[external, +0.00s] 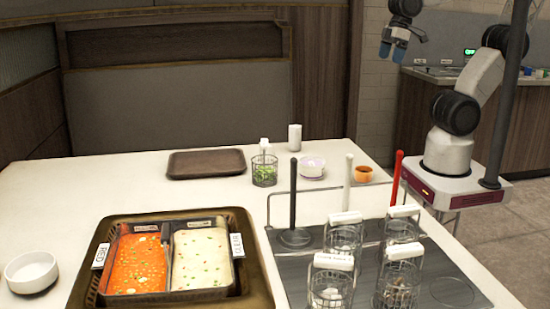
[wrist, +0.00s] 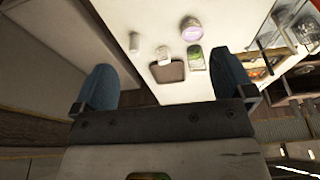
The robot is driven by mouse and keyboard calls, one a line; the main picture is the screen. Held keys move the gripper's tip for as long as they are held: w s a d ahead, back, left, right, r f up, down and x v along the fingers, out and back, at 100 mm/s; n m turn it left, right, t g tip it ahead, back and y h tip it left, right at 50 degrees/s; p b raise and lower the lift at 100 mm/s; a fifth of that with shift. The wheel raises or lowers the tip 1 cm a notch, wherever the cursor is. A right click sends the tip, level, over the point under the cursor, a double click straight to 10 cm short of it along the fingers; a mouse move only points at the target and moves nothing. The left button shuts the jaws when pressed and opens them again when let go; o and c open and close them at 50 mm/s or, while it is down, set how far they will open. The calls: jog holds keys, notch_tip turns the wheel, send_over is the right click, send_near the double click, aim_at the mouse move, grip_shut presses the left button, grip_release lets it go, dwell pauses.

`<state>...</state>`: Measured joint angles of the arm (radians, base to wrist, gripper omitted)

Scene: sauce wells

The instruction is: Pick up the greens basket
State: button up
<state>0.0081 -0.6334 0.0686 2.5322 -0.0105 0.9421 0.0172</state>
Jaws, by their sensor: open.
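The greens basket (external: 264,172) is a small wire basket of green leaves with a white handle tag on top. It stands upright on the white table, right of the brown tray, in the external view. My gripper (external: 393,48) has blue fingers and is up in the air at the upper right, well above and to the right of the basket, touching nothing. In the wrist view my gripper (wrist: 165,82) shows its two fingers wide apart with nothing held between them. A small green-and-white thing shows beyond them; I cannot tell surely whether it is the basket.
A brown tray (external: 206,163), a white shaker (external: 295,137), a white bowl (external: 311,167) and an orange cup (external: 363,174) are near the basket. In front stand a two-well sauce tray (external: 250,292) and a metal rack (external: 282,262) with several wire baskets and upright ladle handles.

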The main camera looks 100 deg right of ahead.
jog(key=shift+w, duration=0.1)
dwell(0.7)
jog(key=w+d+f+n+g+h, duration=0.1)
jog(key=w+f+n+h, duration=0.15)
jog(key=w, duration=0.25)
jog(key=w+d+f+n+g+h, duration=0.1)
jog(key=w+f+n+g+h, duration=0.1)
jog(key=w+n+h, duration=0.3)
jog(key=n+t+h, duration=0.6)
jog(key=n+t, duration=0.6)
jog(key=n, duration=0.7)
send_over(275, 172)
jog(key=v, duration=0.4)
notch_tip(275, 172, down, 21)
jog(key=shift+f, duration=0.15)
jog(key=shift+d+f, duration=0.1)
jog(key=shift+d, duration=0.05)
jog(key=shift+w+f, duration=0.1)
jog(key=shift+f, duration=3.9)
jog(key=shift+x, duration=0.8)
